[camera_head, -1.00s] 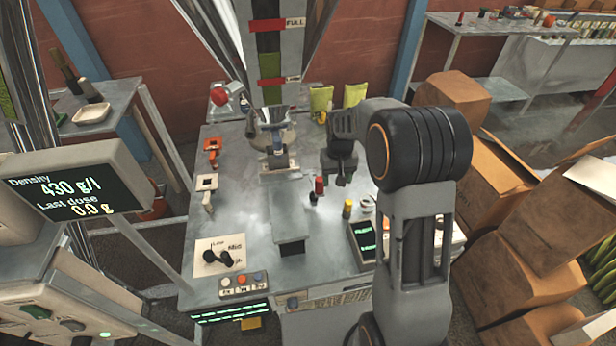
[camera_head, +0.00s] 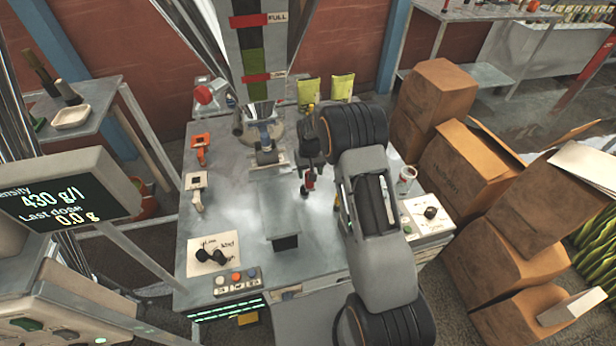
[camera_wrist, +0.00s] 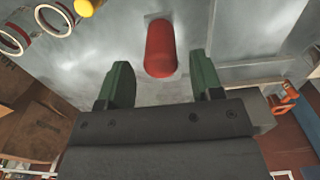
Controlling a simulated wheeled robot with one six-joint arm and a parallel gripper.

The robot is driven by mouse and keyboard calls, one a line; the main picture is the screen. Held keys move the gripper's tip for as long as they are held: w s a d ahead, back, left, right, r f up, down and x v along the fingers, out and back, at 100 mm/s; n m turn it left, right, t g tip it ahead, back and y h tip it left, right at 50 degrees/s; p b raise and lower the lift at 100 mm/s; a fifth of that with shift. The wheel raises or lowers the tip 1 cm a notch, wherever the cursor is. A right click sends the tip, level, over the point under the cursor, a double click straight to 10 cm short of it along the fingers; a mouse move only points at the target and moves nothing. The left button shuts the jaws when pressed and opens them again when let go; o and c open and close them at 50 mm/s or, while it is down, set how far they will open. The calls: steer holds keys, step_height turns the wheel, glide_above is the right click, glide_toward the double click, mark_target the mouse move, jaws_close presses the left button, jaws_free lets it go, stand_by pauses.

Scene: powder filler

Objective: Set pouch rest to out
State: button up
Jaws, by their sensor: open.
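A red-capped upright handle (camera_head: 309,183) stands on the grey steel table right of the middle; I cannot tell for sure that it works the pouch rest. In the wrist view the red handle (camera_wrist: 160,48) lies between and just beyond the green fingertips. My gripper (camera_wrist: 162,85) is open, with a finger to either side and a gap to each. In the head view my gripper (camera_head: 307,170) is directly over the handle and partly hides it. A grey raised plate with a dark front end (camera_head: 285,242), perhaps the pouch rest, runs below the filler spout (camera_head: 265,138).
Orange (camera_head: 200,148) and white (camera_head: 197,188) levers stand at the table's left. A black knob panel (camera_head: 212,255) and button box (camera_head: 237,280) are at the front left. A jar (camera_head: 406,180) stands at the right. Cardboard boxes (camera_head: 470,165) fill the floor at right.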

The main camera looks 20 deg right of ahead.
steer(key=shift+f, duration=1.75)
steer(key=shift+a, duration=0.1)
jaws_close()
